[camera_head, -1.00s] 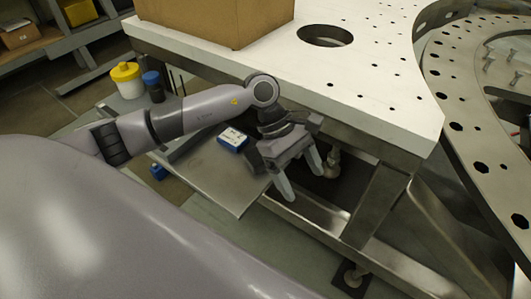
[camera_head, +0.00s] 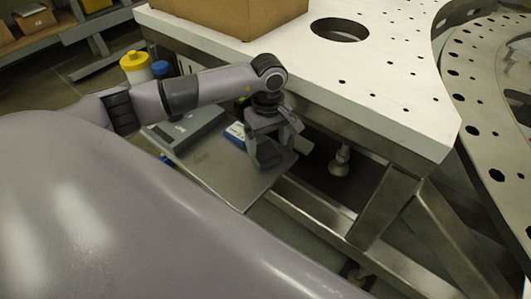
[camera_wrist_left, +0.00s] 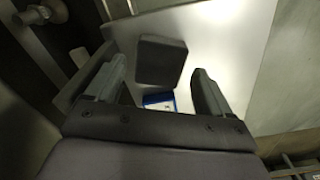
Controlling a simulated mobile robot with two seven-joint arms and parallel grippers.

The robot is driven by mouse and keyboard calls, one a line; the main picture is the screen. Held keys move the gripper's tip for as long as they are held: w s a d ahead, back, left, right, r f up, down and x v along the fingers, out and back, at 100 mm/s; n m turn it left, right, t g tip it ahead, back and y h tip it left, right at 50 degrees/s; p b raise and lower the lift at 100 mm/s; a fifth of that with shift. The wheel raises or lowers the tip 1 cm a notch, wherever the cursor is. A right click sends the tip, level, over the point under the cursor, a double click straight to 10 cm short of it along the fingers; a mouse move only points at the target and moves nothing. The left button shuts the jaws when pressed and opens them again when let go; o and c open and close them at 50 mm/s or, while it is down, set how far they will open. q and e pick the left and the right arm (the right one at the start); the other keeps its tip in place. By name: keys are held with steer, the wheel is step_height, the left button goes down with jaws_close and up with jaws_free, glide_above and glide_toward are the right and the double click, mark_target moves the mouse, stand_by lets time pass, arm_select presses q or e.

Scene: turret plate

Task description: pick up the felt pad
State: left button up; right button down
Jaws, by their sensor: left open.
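In the left wrist view, a dark square pad (camera_wrist_left: 160,61), which looks like the felt pad, lies flat on a pale metal shelf (camera_wrist_left: 228,50). My left gripper (camera_wrist_left: 155,84) is open and empty above the shelf, with the pad showing between and beyond its fingertips. In the head view, my left gripper (camera_head: 270,152) points down over the low metal shelf (camera_head: 240,188) beside the white plate. I cannot make out the pad there; the gripper probably covers it. My right gripper is not in view.
A blue and white box (camera_head: 236,133) sits close to the gripper, and also shows in the wrist view (camera_wrist_left: 158,100). A grey case (camera_head: 190,128) lies on the shelf. The white plate (camera_head: 390,95) overhangs to the right. A yellow tub (camera_head: 135,66) stands behind.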

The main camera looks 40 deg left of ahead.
mark_target(267, 153)
arm_select(q)
step_height(267, 153, down, 4)
steer(key=shift+f, duration=0.25)
steer(key=c, duration=0.8)
step_height(267, 153, up, 20)
stand_by(0.3)
